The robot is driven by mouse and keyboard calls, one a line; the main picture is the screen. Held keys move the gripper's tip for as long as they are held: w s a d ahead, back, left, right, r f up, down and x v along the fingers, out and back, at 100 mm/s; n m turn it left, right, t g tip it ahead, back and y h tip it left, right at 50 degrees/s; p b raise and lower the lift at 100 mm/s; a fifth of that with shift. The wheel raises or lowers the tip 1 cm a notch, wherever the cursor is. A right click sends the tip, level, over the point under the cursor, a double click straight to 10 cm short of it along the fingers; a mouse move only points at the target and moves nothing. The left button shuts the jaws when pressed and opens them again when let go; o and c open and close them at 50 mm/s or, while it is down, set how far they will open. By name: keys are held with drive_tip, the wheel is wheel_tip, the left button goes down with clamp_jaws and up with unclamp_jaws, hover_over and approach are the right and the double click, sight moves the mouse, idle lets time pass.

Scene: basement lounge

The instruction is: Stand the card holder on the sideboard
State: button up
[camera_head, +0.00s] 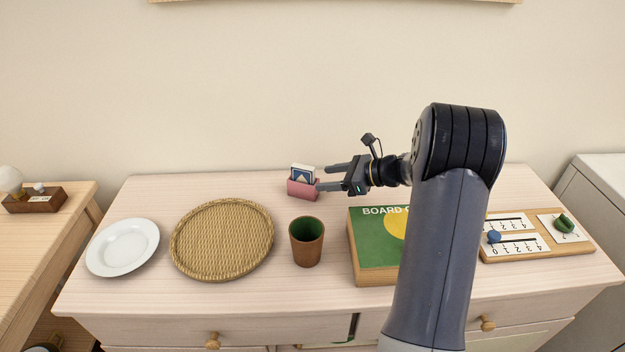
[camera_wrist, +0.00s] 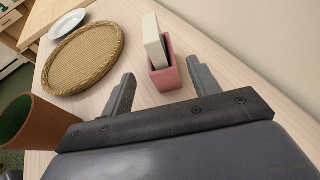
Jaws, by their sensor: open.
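The card holder (camera_head: 302,189) is a small pink box with cards standing in it. It stands upright on the sideboard (camera_head: 285,286), toward the back near the wall. In the wrist view the card holder (camera_wrist: 165,76) lies just beyond and between my fingertips, its cards (camera_wrist: 153,40) sticking up out of it. My gripper (camera_head: 322,178) is open and points left at the holder, with its fingers level with the holder's right side. In the wrist view my gripper (camera_wrist: 163,82) shows a finger on each side, with a gap around the holder. I see no clear contact.
A brown cup (camera_head: 307,243) with a green inside stands in front of the holder. A woven tray (camera_head: 222,240) and a white plate (camera_head: 122,247) lie to the left. A board game box (camera_head: 371,252) and a number board (camera_head: 540,245) lie right. Bare wood surrounds the holder.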

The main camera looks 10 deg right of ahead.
drive_tip(key=shift+v, duration=2)
drive_tip(key=shift+c, duration=0.4)
